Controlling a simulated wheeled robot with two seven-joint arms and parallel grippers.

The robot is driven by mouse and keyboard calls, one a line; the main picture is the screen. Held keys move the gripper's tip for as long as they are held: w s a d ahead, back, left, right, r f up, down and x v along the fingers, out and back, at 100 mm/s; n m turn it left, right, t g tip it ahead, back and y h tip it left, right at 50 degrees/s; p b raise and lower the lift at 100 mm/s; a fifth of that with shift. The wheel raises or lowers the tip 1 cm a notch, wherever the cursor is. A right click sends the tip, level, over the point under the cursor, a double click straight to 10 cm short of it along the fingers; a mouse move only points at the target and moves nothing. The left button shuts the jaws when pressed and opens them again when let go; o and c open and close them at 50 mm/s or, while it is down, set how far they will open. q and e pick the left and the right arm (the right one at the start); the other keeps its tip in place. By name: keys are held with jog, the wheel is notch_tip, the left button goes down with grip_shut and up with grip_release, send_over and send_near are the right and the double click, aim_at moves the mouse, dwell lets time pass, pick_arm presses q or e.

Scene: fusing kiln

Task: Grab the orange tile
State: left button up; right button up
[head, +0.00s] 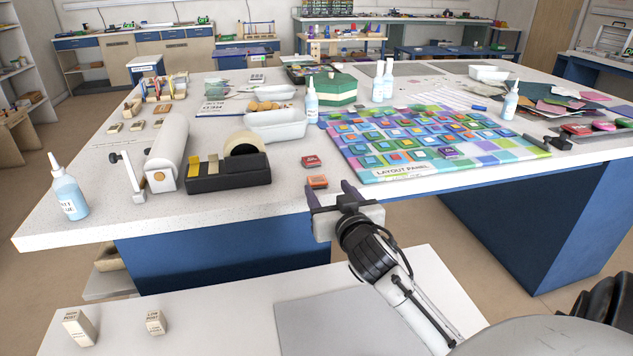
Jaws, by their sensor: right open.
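The orange tile (317,182) lies flat near the front edge of the white speckled table (235,212), left of the layout panel (400,172). A red tile (311,161) lies just behind it, apart from it. My right gripper (330,187) is open at the table's front edge. Its two dark fingers point toward the table, and the left finger is close to the orange tile in the picture. I cannot tell whether they touch. Nothing shows between the fingers. My left gripper is not in view.
A black tape dispenser (228,177) and white roll (168,146) stand to the left. A white tub (276,126) is behind the tiles. Glue bottles (311,103) stand farther back. A lower white surface with two small labelled blocks (79,327) is in front.

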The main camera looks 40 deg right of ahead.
aim_at(317, 180)
jog(key=x, duration=0.5)
jog(key=shift+w+a+f, duration=0.1)
jog(key=shift+w+a, duration=0.05)
jog(key=shift+a, duration=0.2)
jog(key=c, duration=1.2)
